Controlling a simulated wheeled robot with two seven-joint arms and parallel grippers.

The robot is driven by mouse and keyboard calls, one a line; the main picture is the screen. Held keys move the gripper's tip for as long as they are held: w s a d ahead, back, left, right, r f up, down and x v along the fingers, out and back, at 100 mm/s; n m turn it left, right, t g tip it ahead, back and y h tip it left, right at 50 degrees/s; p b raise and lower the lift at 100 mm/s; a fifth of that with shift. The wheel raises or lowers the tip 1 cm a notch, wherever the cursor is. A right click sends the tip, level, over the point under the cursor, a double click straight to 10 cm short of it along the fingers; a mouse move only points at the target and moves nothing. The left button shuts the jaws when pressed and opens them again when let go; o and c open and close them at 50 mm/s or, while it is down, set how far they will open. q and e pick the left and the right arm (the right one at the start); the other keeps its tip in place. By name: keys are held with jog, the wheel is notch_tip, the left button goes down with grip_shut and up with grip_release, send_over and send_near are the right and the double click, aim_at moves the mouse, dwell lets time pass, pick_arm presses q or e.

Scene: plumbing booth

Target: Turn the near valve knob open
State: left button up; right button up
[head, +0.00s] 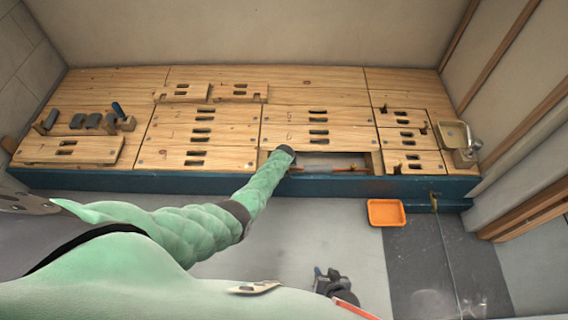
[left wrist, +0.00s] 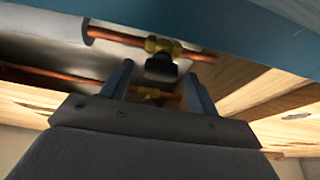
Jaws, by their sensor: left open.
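In the left wrist view, the near valve (left wrist: 163,46) is a brass fitting on a copper pipe, close to the blue beam, with a black knob (left wrist: 161,67). My left gripper (left wrist: 158,72) is open. Its two fingers appear on either side of the knob, with gaps showing; I cannot tell how deep they reach. A second brass fitting (left wrist: 168,101) on another copper pipe shows partly between the fingers. In the head view, my left arm reaches the floor opening (head: 325,162), and its fingers are hidden. My right gripper (head: 335,284) is low in the middle, away from the opening.
Wooden panels with slots (head: 205,115) surround the opening. A blue beam (head: 420,185) runs along the front edge. An orange tray (head: 386,212) lies on the grey floor. Tools (head: 90,121) sit at the left, and a small basin (head: 456,135) is at the right.

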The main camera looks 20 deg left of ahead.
jog(key=shift+w+r, duration=0.1)
jog(key=shift+w, duration=0.05)
pick_arm(q)
jog(key=shift+r, duration=0.15)
jog(key=a+p+v, duration=0.1)
jog(key=p+v, duration=0.1)
jog(key=v, duration=0.5)
jog(key=shift+d+r+p, duration=0.25)
jog(key=shift+d+p, duration=0.05)
jog(key=shift+d, duration=0.25)
pick_arm(e)
notch_tip(320, 180, up, 10)
jog(key=w+g, duration=0.1)
pick_arm(q)
jog(key=shift+s, duration=0.2)
